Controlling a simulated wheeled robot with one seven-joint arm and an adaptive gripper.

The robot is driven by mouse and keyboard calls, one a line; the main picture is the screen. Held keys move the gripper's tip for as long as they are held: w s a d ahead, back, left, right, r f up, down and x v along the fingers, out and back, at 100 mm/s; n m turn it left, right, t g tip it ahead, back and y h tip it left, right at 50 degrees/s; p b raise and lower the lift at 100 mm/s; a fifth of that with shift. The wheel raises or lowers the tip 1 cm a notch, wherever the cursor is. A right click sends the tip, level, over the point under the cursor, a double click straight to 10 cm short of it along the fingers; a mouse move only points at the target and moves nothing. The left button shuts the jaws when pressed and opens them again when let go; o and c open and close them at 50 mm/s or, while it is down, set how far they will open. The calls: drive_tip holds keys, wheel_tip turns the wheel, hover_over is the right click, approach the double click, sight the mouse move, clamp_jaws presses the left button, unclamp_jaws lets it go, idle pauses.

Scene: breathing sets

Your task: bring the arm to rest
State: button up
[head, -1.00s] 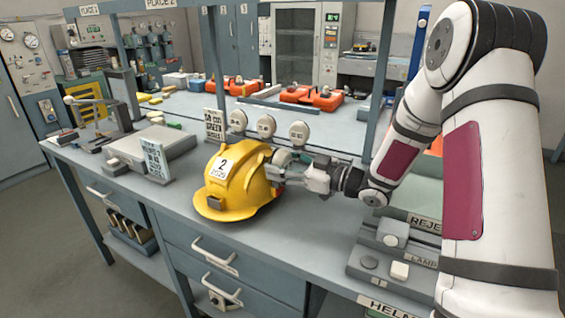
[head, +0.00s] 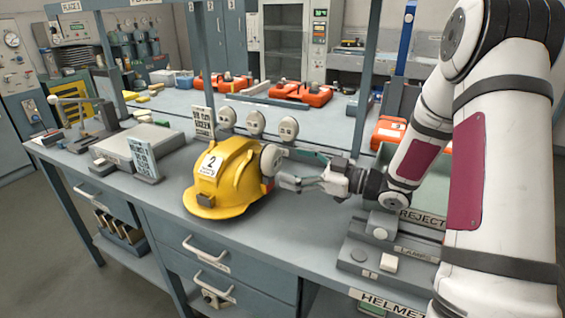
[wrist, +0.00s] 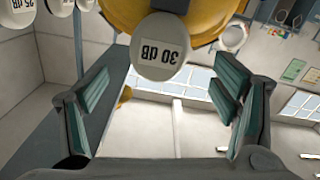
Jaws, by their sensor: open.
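My gripper (head: 300,170) is open and empty, just to the right of the yellow helmet (head: 228,180) on the bench, in the head view. In the wrist view its two green-padded fingers (wrist: 160,98) stand wide apart. A white ear cup marked "30 dB" (wrist: 163,46) shows ahead of and between the fingers, against the helmet's yellow shell (wrist: 215,12). In the head view this ear cup (head: 271,159) sits on the helmet's right side. My arm reaches in from the right over the bench.
Several white round ear cups (head: 256,122) stand on a rack behind the helmet. A reject bin (head: 425,214) and a lamp box (head: 386,252) lie under and beside my arm. Bare bench shows in front of my gripper.

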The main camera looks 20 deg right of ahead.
drive_tip(key=shift+s+d, duration=0.3)
drive_tip(key=shift+s, duration=0.05)
drive_tip(key=shift+w+r, duration=0.1)
drive_tip(key=shift+w+r+h, duration=0.25)
drive_tip(key=shift+h, duration=0.25)
drive_tip(key=s+d+r+m+h+p, duration=0.1)
drive_tip(key=d+r+m+h+p, duration=0.35)
drive_tip(key=r+h, duration=0.65)
drive_tip(key=s+r+m+g+h, duration=0.2)
drive_tip(key=s+r+m+h, duration=0.15)
drive_tip(key=s, duration=0.45)
drive_tip(key=s+a+m+g+y+p, duration=0.1)
drive_tip(key=s+a, duration=0.4)
drive_tip(key=s, duration=0.9)
drive_tip(key=s+a+r+m+g+y+p, duration=0.1)
drive_tip(key=s+a+m+g+p, duration=0.1)
drive_tip(key=s, duration=1.2)
drive_tip(key=a+g+p, duration=0.1)
drive_tip(key=a+g, duration=0.1)
drive_tip(key=g, duration=0.1)
drive_tip(key=shift+a+g+y, duration=0.3)
drive_tip(key=shift+a+y, duration=0.05)
